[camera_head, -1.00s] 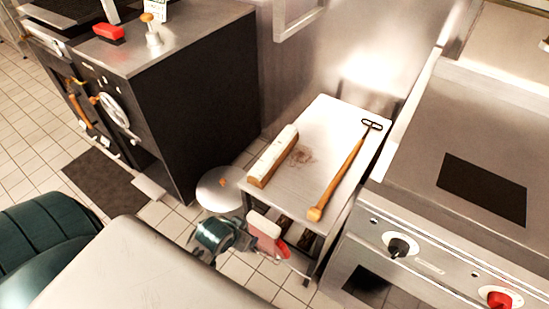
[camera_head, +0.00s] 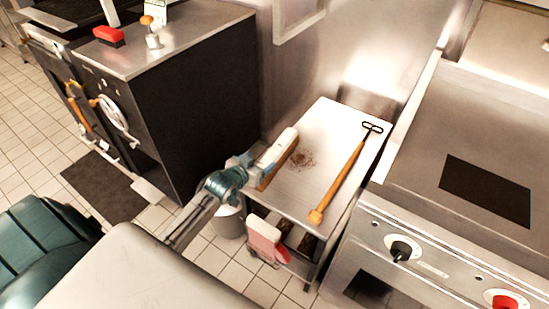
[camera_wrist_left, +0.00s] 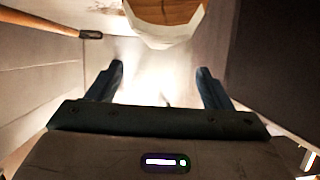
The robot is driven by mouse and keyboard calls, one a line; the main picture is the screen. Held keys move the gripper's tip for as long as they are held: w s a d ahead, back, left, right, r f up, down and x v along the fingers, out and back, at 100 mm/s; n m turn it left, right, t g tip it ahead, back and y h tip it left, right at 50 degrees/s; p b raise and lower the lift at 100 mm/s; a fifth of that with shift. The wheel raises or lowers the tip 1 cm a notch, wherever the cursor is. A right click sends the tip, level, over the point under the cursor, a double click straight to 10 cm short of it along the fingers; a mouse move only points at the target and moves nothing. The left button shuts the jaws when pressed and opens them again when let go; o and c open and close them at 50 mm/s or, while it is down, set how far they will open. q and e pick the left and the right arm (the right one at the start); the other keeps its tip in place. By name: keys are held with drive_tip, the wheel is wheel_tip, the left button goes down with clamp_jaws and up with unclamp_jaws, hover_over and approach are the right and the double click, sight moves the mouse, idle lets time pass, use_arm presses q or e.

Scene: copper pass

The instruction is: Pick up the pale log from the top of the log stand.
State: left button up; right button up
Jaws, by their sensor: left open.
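The pale log (camera_head: 283,145), with a whitish top and brown sides, lies on the top of the metal log stand (camera_head: 322,120), near its left edge. My left gripper (camera_head: 251,163) is at the log's near end in the head view, partly hiding it. In the left wrist view the jaws of this gripper (camera_wrist_left: 160,69) are open with nothing between them. The log's end (camera_wrist_left: 165,38) shows there beyond the fingertips, at the top of the picture. My right gripper is not in view.
A long wooden-handled tool (camera_head: 342,181) lies along the stand's right side. A dark cabinet (camera_head: 190,105) stands left, a steel cooker (camera_head: 440,215) right. A pail (camera_head: 229,221) and a red-and-white object (camera_head: 265,238) are low by the stand.

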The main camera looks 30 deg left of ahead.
sight(272, 154)
use_arm(q)
drive_tip(key=x, duration=0.8)
drive_tip(key=shift+w+d+f, duration=0.2)
drive_tip(key=shift+w+f, duration=0.05)
drive_tip(key=shift+f, duration=0.15)
drive_tip(key=c, duration=1.5)
drive_tip(key=shift+r, duration=0.1)
drive_tip(key=shift+c, duration=0.2)
